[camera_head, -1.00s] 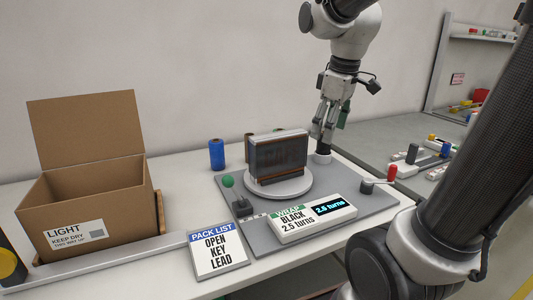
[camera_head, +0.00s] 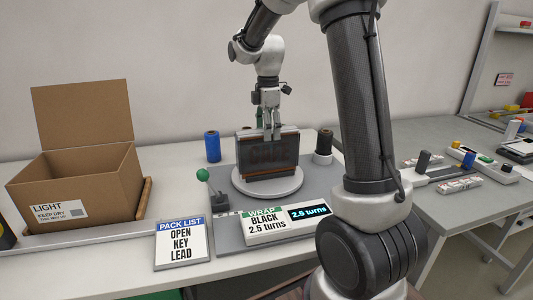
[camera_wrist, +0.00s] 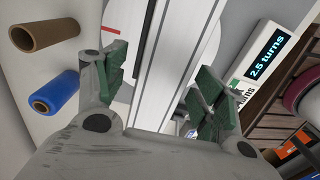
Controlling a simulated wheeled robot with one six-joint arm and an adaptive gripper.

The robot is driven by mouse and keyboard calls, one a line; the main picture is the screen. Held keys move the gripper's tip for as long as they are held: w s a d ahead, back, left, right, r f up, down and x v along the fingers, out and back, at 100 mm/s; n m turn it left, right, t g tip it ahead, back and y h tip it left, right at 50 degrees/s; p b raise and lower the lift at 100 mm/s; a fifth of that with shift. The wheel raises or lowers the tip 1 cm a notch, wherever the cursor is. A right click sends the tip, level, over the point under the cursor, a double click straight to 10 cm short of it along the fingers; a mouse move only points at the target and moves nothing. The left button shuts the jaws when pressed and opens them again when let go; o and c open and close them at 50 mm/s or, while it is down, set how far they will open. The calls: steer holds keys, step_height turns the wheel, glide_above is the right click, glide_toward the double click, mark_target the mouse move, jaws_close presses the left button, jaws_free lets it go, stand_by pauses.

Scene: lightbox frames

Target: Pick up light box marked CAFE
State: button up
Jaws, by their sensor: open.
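A flat upright light box (camera_head: 268,155), wrapped in dark film with brown edging, stands on the round white turntable (camera_head: 268,190). No CAFE marking can be read through the film. My gripper (camera_head: 271,132) is open over the top of the box, its fingertips near the top edge. In the wrist view, the box's long pale and dark top (camera_wrist: 163,50) runs between the green finger pads of my gripper (camera_wrist: 165,75), with gaps on both sides. Whether the fingertips reach below the top edge is unclear.
An open carton marked LIGHT (camera_head: 85,190) stands at left. A blue roll (camera_head: 212,146), dark film spool (camera_head: 323,146), green-knobbed lever (camera_head: 203,175), wrap display (camera_head: 285,222) and pack list (camera_head: 182,243) surround the turntable. Another table (camera_head: 470,200) with small items is at right.

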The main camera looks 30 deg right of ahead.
mark_target(267, 143)
step_height(267, 143, down, 5)
steer(key=shift+s+a, duration=0.1)
jaws_close()
stand_by(0.4)
